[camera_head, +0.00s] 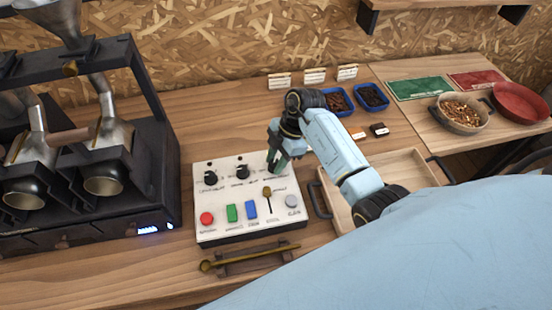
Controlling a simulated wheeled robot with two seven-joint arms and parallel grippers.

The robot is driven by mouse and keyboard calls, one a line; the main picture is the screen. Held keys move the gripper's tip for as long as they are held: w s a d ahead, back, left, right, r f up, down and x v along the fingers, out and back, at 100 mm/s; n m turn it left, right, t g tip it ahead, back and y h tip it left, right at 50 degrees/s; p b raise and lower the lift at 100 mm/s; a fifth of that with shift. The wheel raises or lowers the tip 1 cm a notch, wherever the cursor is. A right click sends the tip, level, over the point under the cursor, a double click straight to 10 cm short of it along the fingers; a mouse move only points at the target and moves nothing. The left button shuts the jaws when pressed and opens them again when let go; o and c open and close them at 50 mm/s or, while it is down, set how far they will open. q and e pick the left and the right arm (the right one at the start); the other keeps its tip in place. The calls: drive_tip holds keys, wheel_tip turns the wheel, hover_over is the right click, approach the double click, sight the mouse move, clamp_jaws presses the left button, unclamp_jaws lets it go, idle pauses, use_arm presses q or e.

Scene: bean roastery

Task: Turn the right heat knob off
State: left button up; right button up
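A white control panel (222,222) stands on the wooden bench. Two black knobs, the left knob (210,178) and the middle knob (242,172), show along its back row; their labels are too small to read surely. My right gripper (275,162) points down over the panel's back right corner, to the right of the middle knob. Its fingers and wrist cover that corner, so I cannot tell whether a knob is between them or whether they touch anything. My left gripper is not in view.
The panel's front row has a red button (207,218), a green switch (232,213), a blue switch (251,209), a gold lever (267,198) and a grey button (292,201). A brass scoop (250,257) lies in front. A dark roaster (90,200) stands left, a wooden tray (338,207) right.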

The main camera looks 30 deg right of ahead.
drive_tip(key=shift+c, duration=1.4)
